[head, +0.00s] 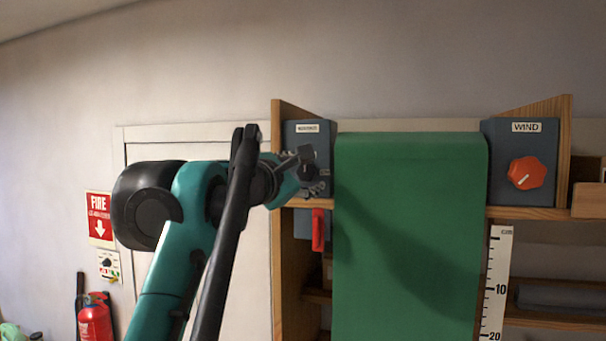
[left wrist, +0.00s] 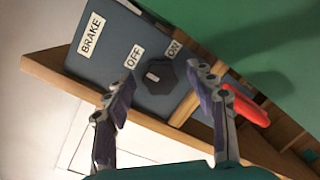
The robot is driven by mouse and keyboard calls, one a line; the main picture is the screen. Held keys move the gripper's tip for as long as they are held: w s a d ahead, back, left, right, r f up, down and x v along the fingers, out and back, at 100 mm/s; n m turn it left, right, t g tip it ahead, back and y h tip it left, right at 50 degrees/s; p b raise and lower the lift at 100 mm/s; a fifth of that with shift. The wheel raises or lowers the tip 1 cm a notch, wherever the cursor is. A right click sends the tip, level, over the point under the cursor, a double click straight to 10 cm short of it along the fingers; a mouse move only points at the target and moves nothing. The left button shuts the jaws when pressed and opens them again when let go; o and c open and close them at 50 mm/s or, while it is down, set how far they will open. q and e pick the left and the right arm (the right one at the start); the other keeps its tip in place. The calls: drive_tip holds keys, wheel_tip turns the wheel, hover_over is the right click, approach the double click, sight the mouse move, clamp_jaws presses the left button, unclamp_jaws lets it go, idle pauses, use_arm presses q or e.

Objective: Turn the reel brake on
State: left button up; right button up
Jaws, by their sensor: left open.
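The brake box (left wrist: 112,52) is a blue-grey panel labelled BRAKE, OFF and ON in the left wrist view. Its dark knob (left wrist: 160,76) sits between the OFF and ON labels, and a pale mark on it lies on the OFF side. The box (head: 307,134) also shows in the head view, left of the green roll, with its knob largely hidden by my gripper. My left gripper (left wrist: 162,74) is open, its fingers on either side of the knob. I cannot tell whether they touch it. It covers the box front in the head view (head: 308,170). My right gripper is not in view.
A green sheet (head: 410,230) hangs right of the brake box. A red handle (head: 318,230) sits just below the box. A WIND box (head: 525,145) with an orange knob (head: 527,173) is at the right. Wooden side boards (head: 283,250) frame the unit.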

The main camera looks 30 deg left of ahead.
use_arm(q)
drive_tip(key=shift+s+d, duration=0.1)
drive_tip(key=shift+s, duration=0.1)
drive_tip(key=shift+w, duration=0.15)
drive_tip(key=c, duration=1.2)
drive_tip(key=shift+o, duration=0.2)
drive_tip(key=m+p, duration=0.1)
drive_tip(key=m, duration=0.1)
drive_tip(key=m+p, duration=0.1)
drive_tip(key=m, duration=0.1)
drive_tip(key=shift+r+g+p, duration=0.2)
drive_tip(key=shift+g+p, duration=0.1)
drive_tip(key=shift+p, duration=0.1)
drive_tip(key=m+p, duration=0.2)
drive_tip(key=m, duration=0.2)
drive_tip(key=shift+g+y, duration=0.4)
drive_tip(key=m+p, duration=0.1)
drive_tip(key=m, duration=0.3)
drive_tip(key=shift+p, duration=0.3)
drive_tip(key=shift+d+f+m+g+y+p, duration=0.15)
drive_tip(key=shift+m+y+p, duration=0.15)
drive_tip(key=shift+m, duration=0.8)
drive_tip(key=shift+a+f+m+g+y+p, duration=0.15)
drive_tip(key=shift+m+y, duration=0.15)
drive_tip(key=shift+m, duration=0.8)
drive_tip(key=shift+d+r, duration=0.1)
